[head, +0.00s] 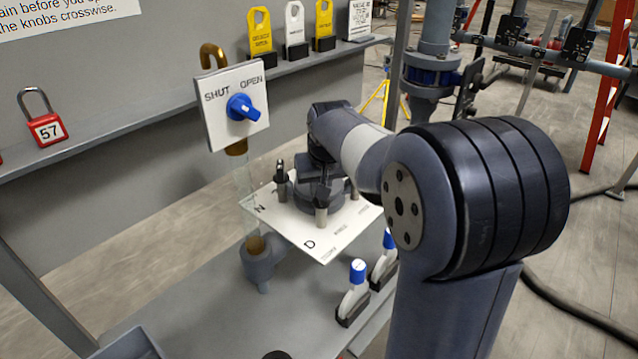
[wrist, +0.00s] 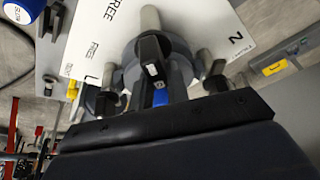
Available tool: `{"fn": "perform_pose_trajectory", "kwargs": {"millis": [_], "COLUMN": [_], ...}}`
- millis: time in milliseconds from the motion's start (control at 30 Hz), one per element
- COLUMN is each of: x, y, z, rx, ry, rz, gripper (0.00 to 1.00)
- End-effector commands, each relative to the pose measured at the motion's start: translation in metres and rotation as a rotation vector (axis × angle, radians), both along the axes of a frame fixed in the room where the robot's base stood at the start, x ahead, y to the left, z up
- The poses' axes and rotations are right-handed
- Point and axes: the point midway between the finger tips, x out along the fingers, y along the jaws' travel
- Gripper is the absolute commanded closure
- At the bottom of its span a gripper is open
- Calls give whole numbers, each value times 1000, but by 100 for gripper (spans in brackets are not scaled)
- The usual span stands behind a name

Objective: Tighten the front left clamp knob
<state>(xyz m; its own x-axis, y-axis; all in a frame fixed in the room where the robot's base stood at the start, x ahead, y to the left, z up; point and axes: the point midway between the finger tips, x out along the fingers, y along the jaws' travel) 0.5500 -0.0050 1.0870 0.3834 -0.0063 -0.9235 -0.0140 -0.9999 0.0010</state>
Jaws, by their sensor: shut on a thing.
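The round grey filter housing (head: 297,197) sits on a square white plate (head: 322,248) printed with letters such as N and D. Dark clamp knobs on grey posts ring it. One knob (head: 281,168) is at the left, and one (head: 321,195) is at the front, nearest the head camera. My gripper (head: 323,178) points down over the housing, shut at the front knob. My arm hides part of the far side. In the wrist view, the knob (wrist: 151,50) with a grey post lies in the middle, in front of my black palm. Finger contact is hard to see.
A SHUT/OPEN sign with a blue knob (head: 243,107) stands left of the plate. A shelf behind holds a red padlock (head: 45,127) and yellow and white tags (head: 260,32). The bench front left is mostly clear.

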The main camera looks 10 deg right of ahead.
Motion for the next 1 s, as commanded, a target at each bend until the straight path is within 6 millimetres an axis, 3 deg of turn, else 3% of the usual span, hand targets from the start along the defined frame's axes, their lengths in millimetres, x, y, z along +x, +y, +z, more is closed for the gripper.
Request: {"fn": "perform_pose_trajectory", "kwargs": {"millis": [400, 933, 967, 1000], "x": [0, 0, 0, 0], "y": [-2, -2, -2, -2], "z": [1, 0, 0, 0], "rx": [1, 2, 2, 2], "ry": [0, 1, 1, 1], "rz": [-176, -200, -200, -200], "gripper": [100, 100, 82, 79]}}
